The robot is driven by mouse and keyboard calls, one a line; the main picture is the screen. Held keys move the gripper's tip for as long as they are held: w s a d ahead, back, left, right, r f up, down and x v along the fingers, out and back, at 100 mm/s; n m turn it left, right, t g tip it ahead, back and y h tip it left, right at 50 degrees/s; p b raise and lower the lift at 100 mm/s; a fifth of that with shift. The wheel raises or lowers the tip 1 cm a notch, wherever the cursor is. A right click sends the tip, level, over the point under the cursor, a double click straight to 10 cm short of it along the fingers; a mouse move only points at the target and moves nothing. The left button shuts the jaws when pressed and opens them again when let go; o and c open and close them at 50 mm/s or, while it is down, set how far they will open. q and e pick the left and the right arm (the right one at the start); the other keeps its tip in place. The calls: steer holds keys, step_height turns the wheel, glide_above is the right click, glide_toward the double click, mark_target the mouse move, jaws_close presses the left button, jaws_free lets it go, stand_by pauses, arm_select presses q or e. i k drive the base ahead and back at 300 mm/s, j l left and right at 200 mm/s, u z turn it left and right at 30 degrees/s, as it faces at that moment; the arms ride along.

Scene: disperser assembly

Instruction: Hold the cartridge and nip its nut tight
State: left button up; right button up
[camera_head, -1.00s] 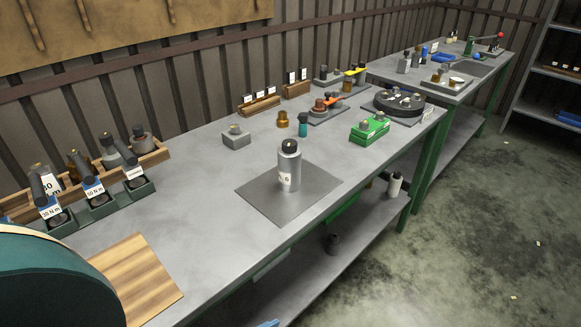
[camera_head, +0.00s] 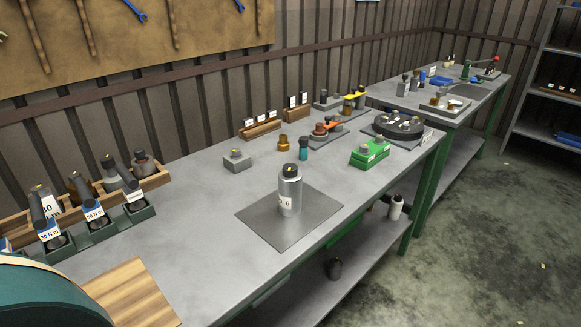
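A silver cylindrical cartridge (camera_head: 290,191) with a white label reading 6 stands upright on a grey square mat (camera_head: 260,222) in the middle of the bench. A dark nut (camera_head: 290,171) sits on its top. Whether the nut is tight cannot be seen. Torque tools with dark handles stand in a green holder (camera_head: 99,226) at the left, tagged 30 N m and 50 N m where readable. Neither of my grippers shows in the head view, and nothing touches the cartridge.
A grey block (camera_head: 237,161), a brass fitting (camera_head: 283,142), a teal bottle (camera_head: 303,149) and a green box (camera_head: 370,153) stand behind the mat. A wooden board (camera_head: 136,292) lies at the front left. The bench between holder and mat is clear.

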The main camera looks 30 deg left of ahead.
mark_target(289, 169)
steer(key=i+l, duration=0.4)
steer(key=i, duration=0.2)
steer(key=i+l+u, duration=0.1)
steer(key=u, duration=0.25)
steer(key=i+l+u, duration=0.2)
steer(key=u, duration=0.2)
steer(key=i+l+u, duration=0.15)
steer(key=u, duration=0.2)
